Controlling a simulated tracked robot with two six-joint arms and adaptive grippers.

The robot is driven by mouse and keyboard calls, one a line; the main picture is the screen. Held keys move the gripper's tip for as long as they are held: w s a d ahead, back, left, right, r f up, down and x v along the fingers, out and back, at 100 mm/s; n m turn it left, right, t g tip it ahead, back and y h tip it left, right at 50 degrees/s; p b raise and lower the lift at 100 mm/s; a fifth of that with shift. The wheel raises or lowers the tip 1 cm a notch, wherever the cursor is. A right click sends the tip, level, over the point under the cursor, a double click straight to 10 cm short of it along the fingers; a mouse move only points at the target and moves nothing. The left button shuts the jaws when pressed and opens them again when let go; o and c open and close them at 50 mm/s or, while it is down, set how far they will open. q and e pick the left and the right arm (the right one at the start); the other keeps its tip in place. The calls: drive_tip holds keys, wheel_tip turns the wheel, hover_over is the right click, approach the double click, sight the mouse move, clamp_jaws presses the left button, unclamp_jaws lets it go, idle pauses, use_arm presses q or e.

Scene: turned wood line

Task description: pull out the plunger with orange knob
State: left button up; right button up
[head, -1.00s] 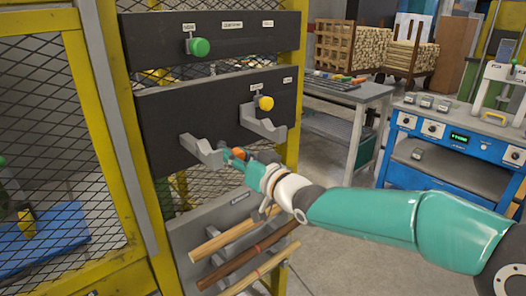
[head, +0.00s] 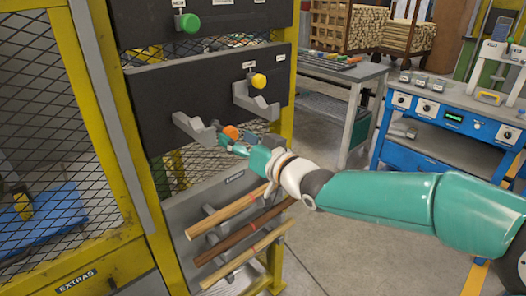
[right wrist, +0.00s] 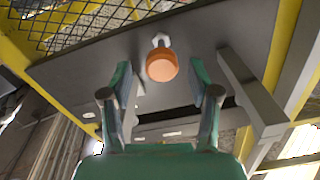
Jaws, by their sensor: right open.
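The plunger's orange knob (head: 231,132) stands out from the dark panel (head: 195,90), beside a grey bracket (head: 196,129). In the right wrist view the orange knob (right wrist: 162,66) faces the camera on a short pale stem. My right gripper (head: 230,145) is close to the knob, just below it in the head view. In the right wrist view my open right gripper (right wrist: 160,82) has one finger on each side of the knob, with gaps, touching neither side visibly. The left gripper is not in view.
A yellow knob (head: 258,81) sits above another bracket (head: 256,101), and a green knob (head: 189,23) is on the upper panel. Wooden rods (head: 238,232) lie on a rack below my right arm. A yellow-framed mesh fence stands at left.

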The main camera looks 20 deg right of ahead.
drive_tip(key=v, duration=0.9)
